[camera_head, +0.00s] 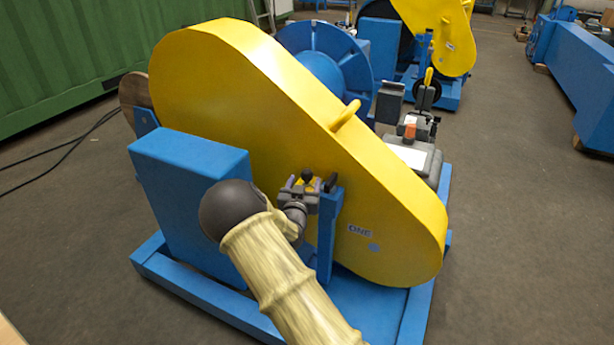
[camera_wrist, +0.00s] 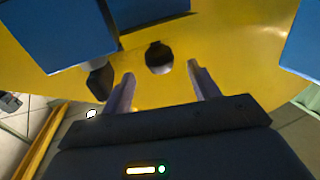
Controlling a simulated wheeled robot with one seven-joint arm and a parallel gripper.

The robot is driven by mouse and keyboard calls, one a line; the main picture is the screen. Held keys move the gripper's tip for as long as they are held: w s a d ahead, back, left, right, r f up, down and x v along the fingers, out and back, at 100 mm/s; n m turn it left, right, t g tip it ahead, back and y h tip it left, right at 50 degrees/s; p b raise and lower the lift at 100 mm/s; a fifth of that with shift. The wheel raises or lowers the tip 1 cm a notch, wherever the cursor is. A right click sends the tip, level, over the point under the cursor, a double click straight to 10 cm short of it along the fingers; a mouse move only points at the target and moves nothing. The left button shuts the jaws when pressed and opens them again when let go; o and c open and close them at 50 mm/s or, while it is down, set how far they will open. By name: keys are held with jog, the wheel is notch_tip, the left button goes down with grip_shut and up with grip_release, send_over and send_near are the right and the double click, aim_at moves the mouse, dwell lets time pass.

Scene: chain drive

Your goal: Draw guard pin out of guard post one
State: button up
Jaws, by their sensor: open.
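The big yellow guard (camera_head: 270,120) marked ONE stands on a blue frame. A blue post (camera_head: 328,232), apparently guard post one, rises in front of it. A round black knob (camera_head: 307,174), likely the guard pin's head, shows at my gripper (camera_head: 305,184). In the wrist view the knob (camera_wrist: 159,57) lies between and just beyond the fingertips of my gripper (camera_wrist: 162,80), with gaps on both sides. My gripper is open and holds nothing. The pin's shank and its seat are hidden. A second dark knob (camera_wrist: 100,80) is left of the left finger, by a blue block (camera_wrist: 60,35).
A blue box (camera_head: 185,190) stands left of my arm, close to it. The guard has a yellow handle (camera_head: 346,115) on its upper edge. A grey unit with an orange part (camera_head: 410,130) sits behind the guard.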

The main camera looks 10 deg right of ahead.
aim_at(306, 177)
jog(key=x, duration=0.5)
jog(key=shift+w+b, duration=0.1)
jog(key=shift+b, duration=0.25)
jog(key=c, duration=1.1)
jog(key=shift+r+p, duration=3.25)
jog(key=shift+r, duration=2.3)
jog(key=shift+c, duration=0.2)
